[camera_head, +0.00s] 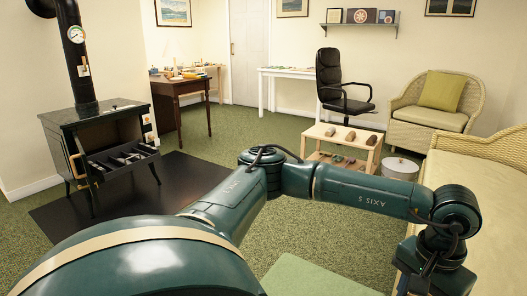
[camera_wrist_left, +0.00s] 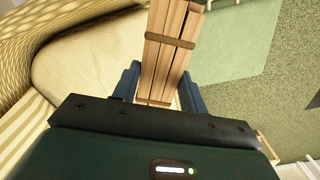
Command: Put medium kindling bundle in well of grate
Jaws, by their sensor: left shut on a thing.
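The kindling bundle (camera_wrist_left: 165,50), several pale wooden sticks tied with brown bands, is in the left wrist view. My left gripper (camera_wrist_left: 159,88) is shut on it, with one dark blue finger on each side. In the head view my left arm reaches across to the right, and its wrist points down at the lower right edge; its fingers and the bundle are out of that picture. The grate (camera_head: 122,156), dark with several divided wells, sits at the open front of the black stove (camera_head: 98,130) at left, far from my gripper. The wells look empty, though they are small here.
A low wooden rack (camera_head: 345,138) holding several small logs stands mid-room, beside a round metal tub (camera_head: 400,168). A wicker sofa (camera_head: 490,205) is at right, near my left wrist. A dark hearth mat (camera_head: 180,178) lies under the stove. Green carpet between is mostly clear.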

